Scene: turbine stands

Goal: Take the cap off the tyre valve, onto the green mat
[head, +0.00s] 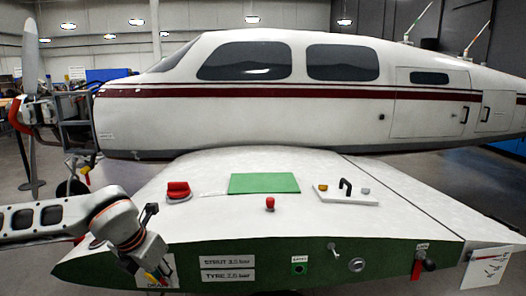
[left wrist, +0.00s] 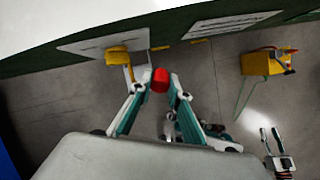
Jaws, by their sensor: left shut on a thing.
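My left gripper (head: 160,280) is low at the wing's front edge, at the left of the head view. In the left wrist view its fingertips (left wrist: 158,84) are shut on a small red cap (left wrist: 160,79). I cannot tell whether the cap is still on a valve; no valve stem shows clearly. The green mat (head: 264,183) lies flat and bare on top of the wing. My right gripper is not in view.
On the wing are a red block (head: 178,190), a small red knob (head: 270,203) and a white plate with a black handle (head: 346,195). A yellow fitting (left wrist: 118,54) is beside the gripper. A yellow box (left wrist: 262,63) stands farther right.

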